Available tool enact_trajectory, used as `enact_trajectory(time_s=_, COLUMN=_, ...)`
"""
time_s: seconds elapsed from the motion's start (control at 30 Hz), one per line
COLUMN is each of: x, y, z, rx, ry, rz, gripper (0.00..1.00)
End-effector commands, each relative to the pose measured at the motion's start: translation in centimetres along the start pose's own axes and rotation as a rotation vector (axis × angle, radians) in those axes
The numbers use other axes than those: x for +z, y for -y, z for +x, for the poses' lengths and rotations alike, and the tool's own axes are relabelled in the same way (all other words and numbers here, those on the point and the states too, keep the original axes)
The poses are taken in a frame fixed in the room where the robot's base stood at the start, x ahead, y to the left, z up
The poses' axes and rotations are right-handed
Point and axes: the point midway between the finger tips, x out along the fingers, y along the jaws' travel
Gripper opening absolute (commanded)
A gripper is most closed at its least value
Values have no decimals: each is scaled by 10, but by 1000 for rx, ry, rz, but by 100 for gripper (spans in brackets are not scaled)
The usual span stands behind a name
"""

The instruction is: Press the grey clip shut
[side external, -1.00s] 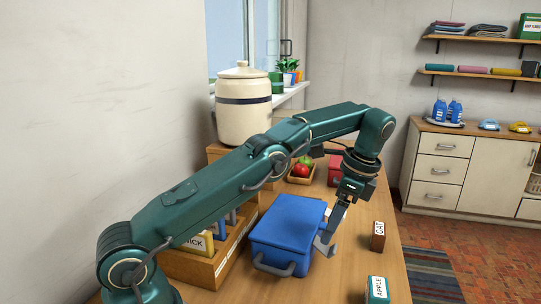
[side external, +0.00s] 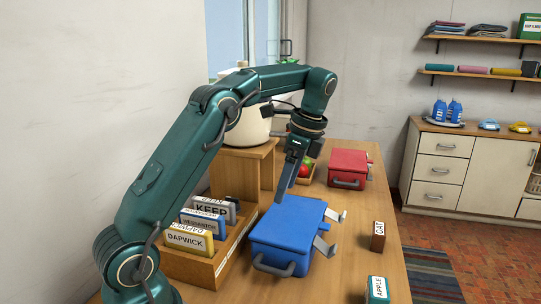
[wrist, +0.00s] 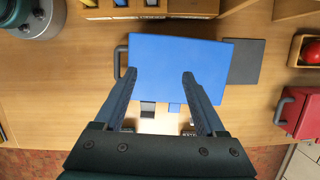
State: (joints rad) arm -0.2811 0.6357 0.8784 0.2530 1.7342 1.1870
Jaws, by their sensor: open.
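The blue tub (side external: 290,235) with its blue lid stands on the wooden table, and its lid also fills the middle of the wrist view (wrist: 180,60). My gripper (side external: 281,198) is open and empty over the far left part of the lid. In the wrist view its fingers (wrist: 160,75) straddle the lid's middle; whether they touch it is unclear.
A red tub (side external: 348,168) stands behind. A wooden rack of labelled cards (side external: 222,262) is close on the left. Small labelled blocks, brown (side external: 378,236) and green (side external: 377,289), stand right. A dark flat square (wrist: 245,60) lies beside the tub.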

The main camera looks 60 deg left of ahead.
Motion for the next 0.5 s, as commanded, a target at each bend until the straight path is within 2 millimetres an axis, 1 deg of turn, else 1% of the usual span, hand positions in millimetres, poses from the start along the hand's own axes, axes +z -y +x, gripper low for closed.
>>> enact_trajectory(time_s=0.2, x=-2, y=0, z=0, rx=0, ry=-2, rz=1, gripper=72)
enact_trajectory(time_s=0.27, x=-12, y=0, z=3, rx=-3, ry=-21, rz=9, gripper=72)
enact_trajectory(time_s=0.37, x=-51, y=-4, z=13, rx=-8, ry=-104, rz=24, gripper=72)
enact_trajectory(time_s=0.4, x=-69, y=-6, z=17, rx=-9, ry=-145, rz=25, gripper=72)
enact_trajectory(time_s=0.5, x=-105, y=-13, z=23, rx=-3, ry=-227, rz=15, gripper=72)
